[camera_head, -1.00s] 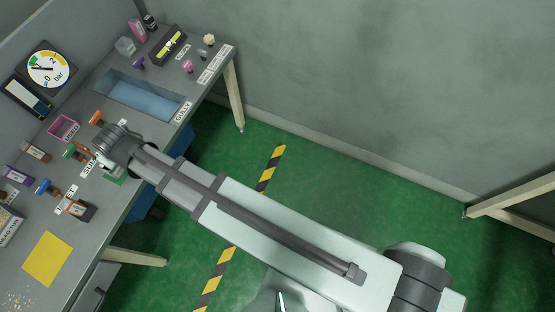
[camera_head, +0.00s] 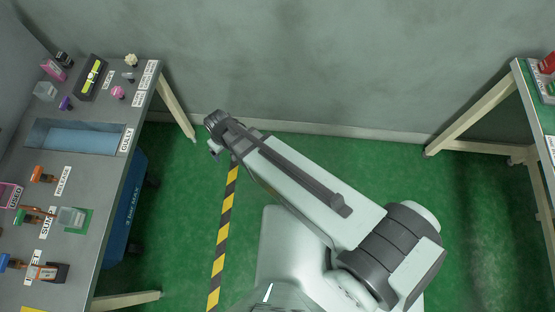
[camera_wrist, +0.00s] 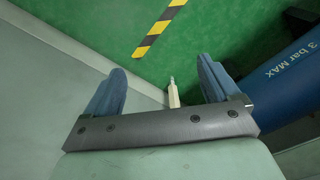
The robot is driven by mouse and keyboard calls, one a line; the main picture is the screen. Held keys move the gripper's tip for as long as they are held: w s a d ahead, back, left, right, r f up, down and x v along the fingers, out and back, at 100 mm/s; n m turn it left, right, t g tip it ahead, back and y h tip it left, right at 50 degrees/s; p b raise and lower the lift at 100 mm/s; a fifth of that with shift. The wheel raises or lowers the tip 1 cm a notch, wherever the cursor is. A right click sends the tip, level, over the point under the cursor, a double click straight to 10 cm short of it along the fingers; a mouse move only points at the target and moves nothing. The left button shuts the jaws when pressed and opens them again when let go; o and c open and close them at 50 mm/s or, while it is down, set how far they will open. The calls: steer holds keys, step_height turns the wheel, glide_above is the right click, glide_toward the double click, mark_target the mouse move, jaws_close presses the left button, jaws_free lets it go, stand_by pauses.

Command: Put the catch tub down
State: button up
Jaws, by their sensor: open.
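A second clear tub (camera_head: 45,91) stands at the back left of the bench. My gripper (camera_head: 214,150) is off the bench, over the green floor to the right of it. In the wrist view my gripper (camera_wrist: 163,75) has its two blue fingers spread wide with nothing between them. No tub shows in the wrist view.
The grey bench (camera_head: 100,185) holds a GULLY basin (camera_head: 80,138), an orange-topped valve (camera_head: 42,174), a pink USED tray (camera_head: 10,194) and several small parts. A blue vessel (camera_wrist: 285,80) stands beneath the bench. Another table (camera_head: 530,120) is at the right.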

steer(key=s+d+f+m+g+h, duration=0.15)
steer(key=d+f, duration=0.25)
steer(key=d, duration=0.8)
steer(key=d+f+m+g, duration=0.2)
steer(key=d+f+m, duration=0.15)
steer(key=d, duration=0.85)
steer(key=s+d+f+m+g, duration=0.1)
steer(key=s+d+f+m, duration=0.1)
steer(key=s+d, duration=0.5)
steer(key=s+d+f+m+g, duration=0.2)
steer(key=s+d, duration=0.5)
steer(key=d, duration=0.2)
steer(key=shift+s+d+m+y, duration=0.15)
steer(key=shift+m+y, duration=0.25)
steer(key=shift+y, duration=0.05)
